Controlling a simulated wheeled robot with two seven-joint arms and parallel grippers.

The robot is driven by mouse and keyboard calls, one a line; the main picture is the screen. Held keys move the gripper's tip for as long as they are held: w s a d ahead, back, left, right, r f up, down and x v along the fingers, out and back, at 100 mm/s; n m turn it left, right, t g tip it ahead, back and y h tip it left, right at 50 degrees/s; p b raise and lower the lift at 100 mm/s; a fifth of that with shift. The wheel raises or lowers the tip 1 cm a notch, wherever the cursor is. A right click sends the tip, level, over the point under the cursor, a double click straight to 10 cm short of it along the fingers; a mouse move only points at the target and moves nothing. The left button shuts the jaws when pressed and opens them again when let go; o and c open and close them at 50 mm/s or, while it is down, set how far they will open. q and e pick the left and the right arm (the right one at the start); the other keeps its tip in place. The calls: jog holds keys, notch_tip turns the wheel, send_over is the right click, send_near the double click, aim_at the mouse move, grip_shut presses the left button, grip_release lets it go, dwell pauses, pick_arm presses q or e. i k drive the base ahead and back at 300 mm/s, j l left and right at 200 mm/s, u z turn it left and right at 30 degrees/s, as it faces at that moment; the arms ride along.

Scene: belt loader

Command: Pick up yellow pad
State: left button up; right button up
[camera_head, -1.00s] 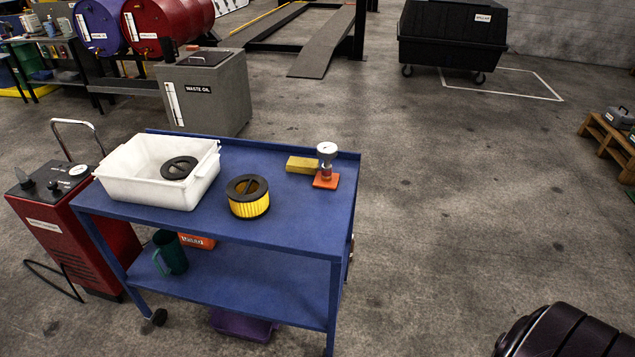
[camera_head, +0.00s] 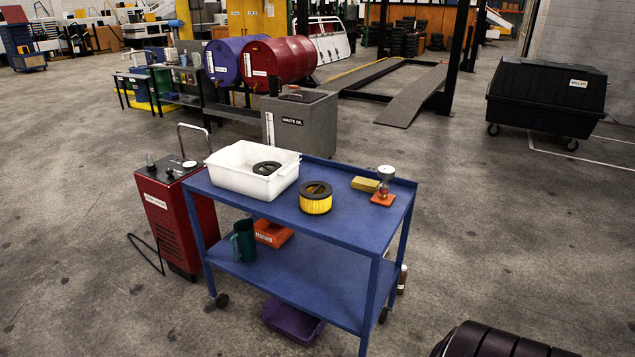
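The yellow pad (camera_head: 366,184) is a small flat block lying on the top shelf of the blue cart (camera_head: 300,221), near its back edge and towards the right. A yellow filter with a black top (camera_head: 316,198) stands to the left and nearer me. Neither of my grippers shows in this view.
A white bin (camera_head: 251,172) with a black disc in it fills the cart's left end. A red machine (camera_head: 180,218) stands against the cart's left side and a grey waste oil box (camera_head: 300,126) behind it.

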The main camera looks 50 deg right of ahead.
aim_at(362, 184)
jog(key=l+u, duration=0.3)
jog(key=l, duration=2.15)
